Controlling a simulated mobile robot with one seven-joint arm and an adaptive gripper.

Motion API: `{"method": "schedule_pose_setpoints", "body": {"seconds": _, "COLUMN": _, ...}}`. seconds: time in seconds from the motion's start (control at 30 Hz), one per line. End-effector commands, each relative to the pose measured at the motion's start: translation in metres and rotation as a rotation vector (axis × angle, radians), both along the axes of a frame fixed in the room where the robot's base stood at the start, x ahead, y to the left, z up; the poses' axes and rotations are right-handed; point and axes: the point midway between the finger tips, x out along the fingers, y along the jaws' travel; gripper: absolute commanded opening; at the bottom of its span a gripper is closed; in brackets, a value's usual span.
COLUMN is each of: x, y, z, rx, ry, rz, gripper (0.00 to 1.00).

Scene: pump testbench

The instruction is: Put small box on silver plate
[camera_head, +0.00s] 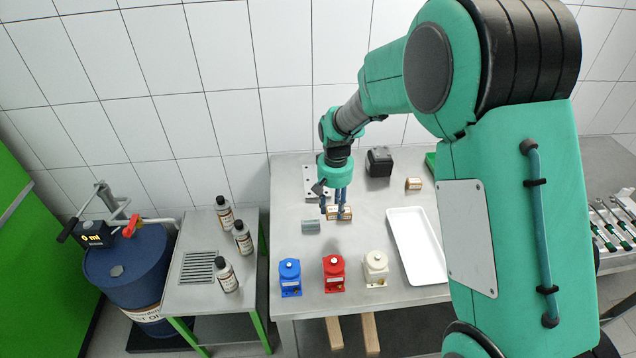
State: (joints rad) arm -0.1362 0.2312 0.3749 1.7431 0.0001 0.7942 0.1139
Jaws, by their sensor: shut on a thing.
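My gripper (333,211) points down over the middle of the table. It is shut on a small brown box (346,214), which shows between and beside the fingers. I cannot tell whether the box touches the table. A second small brown box (413,184) stands farther back to the right. A silver plate (309,184) with dark holes lies at the back left of the table, partly hidden behind my gripper.
A grey cylinder (311,226) lies left of my gripper. Blue (290,277), red (333,273) and white (375,268) units stand along the front. A white tray (401,225) lies right, partly behind my arm. A black block (379,162) stands behind.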

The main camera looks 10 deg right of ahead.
Motion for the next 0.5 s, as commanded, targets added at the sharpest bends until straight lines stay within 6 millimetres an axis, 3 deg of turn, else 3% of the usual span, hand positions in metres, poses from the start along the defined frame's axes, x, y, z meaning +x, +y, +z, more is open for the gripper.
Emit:
{"method": "schedule_pose_setpoints", "body": {"seconds": 0.2, "x": 0.021, "y": 0.011, "z": -0.008, "rx": 0.0, "ry": -0.001, "rz": -0.025, "gripper": 0.11}}
{"method": "schedule_pose_setpoints", "body": {"seconds": 0.5, "x": 0.023, "y": 0.012, "z": -0.009, "rx": 0.0, "ry": -0.001, "rz": -0.028, "gripper": 0.11}}
